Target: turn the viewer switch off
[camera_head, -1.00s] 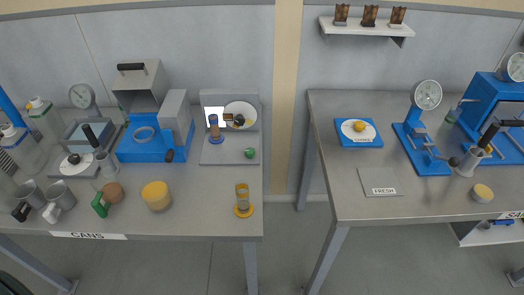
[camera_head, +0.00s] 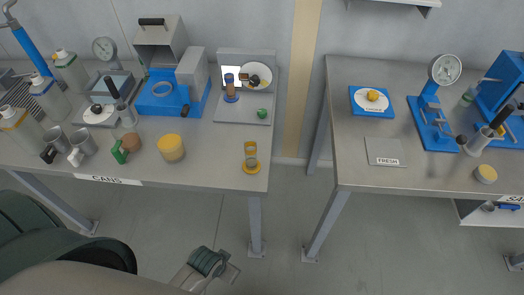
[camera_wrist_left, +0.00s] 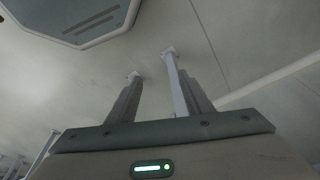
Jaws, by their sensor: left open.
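The viewer (camera_head: 228,108) is a grey stand near the right end of the left table in the head view. It has a lit white panel (camera_head: 228,73), and a white disc with a dark part behind a small blue-based amber tube. A green knob (camera_head: 262,113) sits at its front right, perhaps the switch; its setting cannot be told. My left arm comes in at the bottom left, below and in front of the table. In the left wrist view my left gripper (camera_wrist_left: 152,64) has its two fingers apart with nothing between them. My right gripper is out of sight.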

